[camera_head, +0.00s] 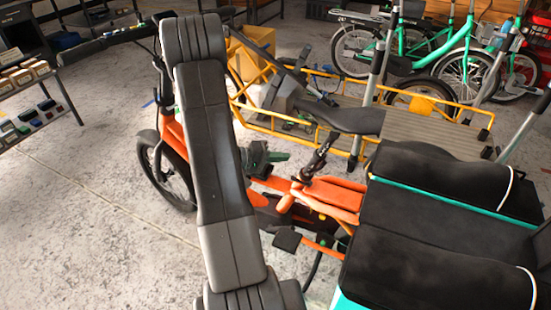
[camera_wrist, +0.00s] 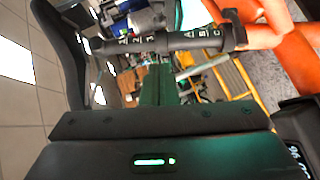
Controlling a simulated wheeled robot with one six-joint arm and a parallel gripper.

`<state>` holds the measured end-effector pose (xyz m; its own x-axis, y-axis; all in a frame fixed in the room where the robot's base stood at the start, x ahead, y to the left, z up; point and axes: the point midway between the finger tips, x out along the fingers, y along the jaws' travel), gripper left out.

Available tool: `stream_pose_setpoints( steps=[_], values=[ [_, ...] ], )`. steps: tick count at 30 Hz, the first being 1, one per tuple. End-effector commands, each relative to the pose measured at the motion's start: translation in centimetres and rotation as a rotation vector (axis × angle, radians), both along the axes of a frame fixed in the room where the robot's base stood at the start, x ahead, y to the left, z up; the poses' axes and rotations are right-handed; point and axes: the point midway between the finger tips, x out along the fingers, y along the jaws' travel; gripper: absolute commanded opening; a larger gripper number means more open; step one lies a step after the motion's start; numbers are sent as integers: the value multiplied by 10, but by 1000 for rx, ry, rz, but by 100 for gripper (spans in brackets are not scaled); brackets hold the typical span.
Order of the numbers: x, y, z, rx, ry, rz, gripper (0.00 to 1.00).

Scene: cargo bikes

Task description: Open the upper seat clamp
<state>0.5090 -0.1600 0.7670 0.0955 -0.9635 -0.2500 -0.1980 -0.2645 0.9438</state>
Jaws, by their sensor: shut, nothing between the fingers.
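The black seat post (camera_wrist: 195,42) runs across the top of the wrist view, marked with numbers on its upper section and letters lower down. The upper seat clamp (camera_wrist: 162,43) appears as a dark collar between them; its lever is not clear. A lower clamp (camera_wrist: 236,30) sits by the orange frame. The saddle (camera_wrist: 62,62) is at left, and also shows in the head view (camera_head: 345,120) above the post (camera_head: 319,158). My gripper (camera_wrist: 158,72) is shut and empty, its dark green fingers pointing at the post near the upper clamp; contact cannot be told. It also shows in the head view (camera_head: 275,158), left of the post.
The orange bike frame (camera_head: 335,193) lies below the post. Black padded cargo seats (camera_head: 440,275) are at right. A yellow-railed cargo bike (camera_head: 290,125) stands close behind, with green bikes (camera_head: 460,65) at the back. Bare floor (camera_head: 90,200) is free at left.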

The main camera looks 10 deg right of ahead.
Motion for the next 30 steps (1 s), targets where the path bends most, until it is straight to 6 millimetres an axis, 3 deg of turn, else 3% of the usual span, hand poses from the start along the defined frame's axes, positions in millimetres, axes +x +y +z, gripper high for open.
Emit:
stream_pose_setpoints(
  steps=[3,8,15,30],
  values=[
    [2,-27,-8,0,-1,-4,0],
    [3,-56,-16,1,0,-3,0],
    [-26,-62,-23,0,0,1,0],
    [-32,-63,-24,0,-3,2,0]
  ],
)
